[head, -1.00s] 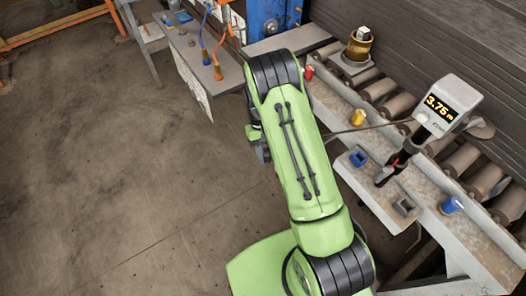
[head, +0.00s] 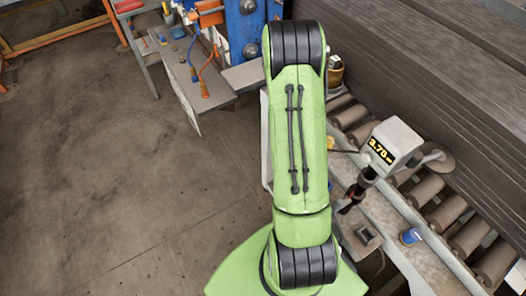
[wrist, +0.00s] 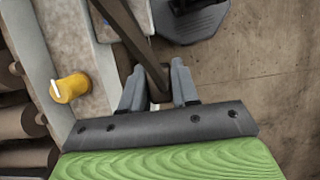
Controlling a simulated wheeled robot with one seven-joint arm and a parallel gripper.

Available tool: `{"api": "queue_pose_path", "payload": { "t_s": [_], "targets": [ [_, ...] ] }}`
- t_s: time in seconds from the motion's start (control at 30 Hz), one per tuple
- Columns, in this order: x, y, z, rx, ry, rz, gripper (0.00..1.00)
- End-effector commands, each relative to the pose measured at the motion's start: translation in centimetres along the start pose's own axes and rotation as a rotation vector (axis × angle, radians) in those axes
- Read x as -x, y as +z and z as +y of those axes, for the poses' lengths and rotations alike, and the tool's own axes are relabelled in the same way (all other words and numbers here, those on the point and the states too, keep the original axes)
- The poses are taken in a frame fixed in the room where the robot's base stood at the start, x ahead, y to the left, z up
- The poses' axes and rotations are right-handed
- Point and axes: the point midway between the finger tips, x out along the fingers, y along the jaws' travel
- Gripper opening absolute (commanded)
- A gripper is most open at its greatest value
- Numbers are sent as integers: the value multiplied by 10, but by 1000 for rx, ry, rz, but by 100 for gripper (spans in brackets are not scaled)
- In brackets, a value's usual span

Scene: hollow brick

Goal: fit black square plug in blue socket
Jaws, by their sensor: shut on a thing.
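My gripper (wrist: 158,76) shows in the wrist view, its two grey fingers shut on a long dark square-sided bar, which I take as the black square plug (wrist: 135,38). The bar runs from between the fingers to the top edge of the picture, tilted to the left. Its upper end is out of view. The blue socket does not show in either current view. In the head view my green arm covers the place where it stood, and also hides my gripper. A dark grey square socket (head: 367,236) stands on the ledge right of my arm.
A post with a display box (head: 391,145) rises beside the grey socket. A blue knob (head: 410,236) is at its right, and rollers (head: 446,210) lie behind. A yellow knob (wrist: 69,88) shows left of my gripper. A bench (head: 190,75) stands back left; floor between is clear.

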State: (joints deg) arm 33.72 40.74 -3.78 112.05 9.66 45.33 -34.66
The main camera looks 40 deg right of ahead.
Motion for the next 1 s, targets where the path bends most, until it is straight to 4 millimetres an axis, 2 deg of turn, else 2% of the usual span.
{"api": "queue_pose_path", "payload": {
  "t_s": [0.03, 0.13, 0.2, 0.3, 0.43, 0.63, 1.0],
  "targets": [
    [9, 23, 14, -16, -3, -1, 0],
    [15, 68, 38, -25, -1, -10, 0],
    [16, 91, 47, -23, 1, -18, 0],
    [16, 110, 54, -20, 3, -27, 0],
    [15, 120, 57, -17, 6, -31, 0],
    [6, 117, 58, -16, 5, -33, 0],
    [-30, 103, 58, -17, 4, -33, 0]
  ]
}}
